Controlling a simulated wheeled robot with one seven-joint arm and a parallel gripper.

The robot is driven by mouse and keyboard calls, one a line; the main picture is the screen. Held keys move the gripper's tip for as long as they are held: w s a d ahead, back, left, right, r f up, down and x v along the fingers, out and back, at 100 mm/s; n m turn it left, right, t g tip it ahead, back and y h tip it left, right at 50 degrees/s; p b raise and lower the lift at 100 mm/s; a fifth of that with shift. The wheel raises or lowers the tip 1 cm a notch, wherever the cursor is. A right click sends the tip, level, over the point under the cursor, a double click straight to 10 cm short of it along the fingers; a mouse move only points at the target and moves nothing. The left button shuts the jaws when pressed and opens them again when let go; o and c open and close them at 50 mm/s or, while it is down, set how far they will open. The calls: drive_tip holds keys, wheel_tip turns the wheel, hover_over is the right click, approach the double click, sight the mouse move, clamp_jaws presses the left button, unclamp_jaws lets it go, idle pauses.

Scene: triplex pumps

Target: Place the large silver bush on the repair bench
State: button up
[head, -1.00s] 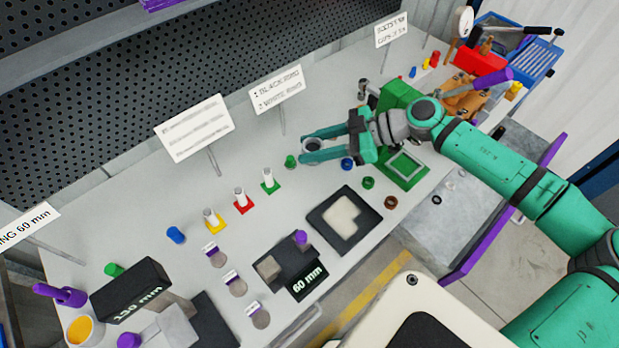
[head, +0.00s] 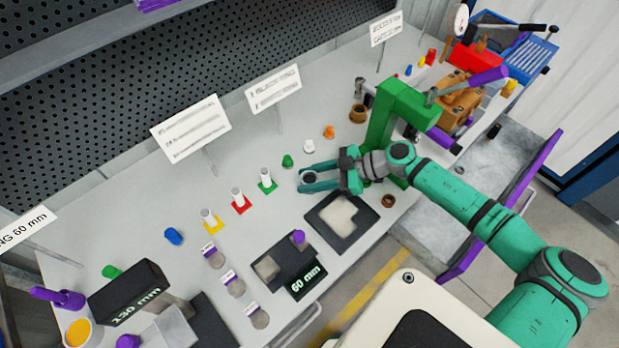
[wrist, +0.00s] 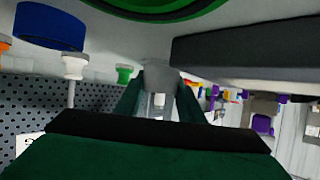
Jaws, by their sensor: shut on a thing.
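The large silver bush (head: 309,176) is a short grey ring with a dark hole. My gripper (head: 306,180) is shut on it, with a teal finger on either side. In the wrist view the bush (wrist: 160,76) shows as a grey piece between the fingertips (wrist: 160,100), close to the bench surface. I cannot tell whether it touches. The repair bench (head: 130,235) is a long light grey top along a perforated backboard. The gripper is over the bench's middle, behind the dark tray and right of the small green-based peg.
A dark tray (head: 340,221) lies just in front of the gripper. A green press frame (head: 400,115) stands to the right. Small green (head: 288,160), white (head: 309,146) and orange (head: 329,131) pieces stand behind. A blue ring (wrist: 48,26) is near in the wrist view.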

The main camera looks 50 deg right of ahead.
drive_tip(key=o, duration=1.1)
drive_tip(key=shift+o, duration=0.2)
drive_tip(key=v, duration=1.2)
drive_tip(key=shift+d, duration=0.1)
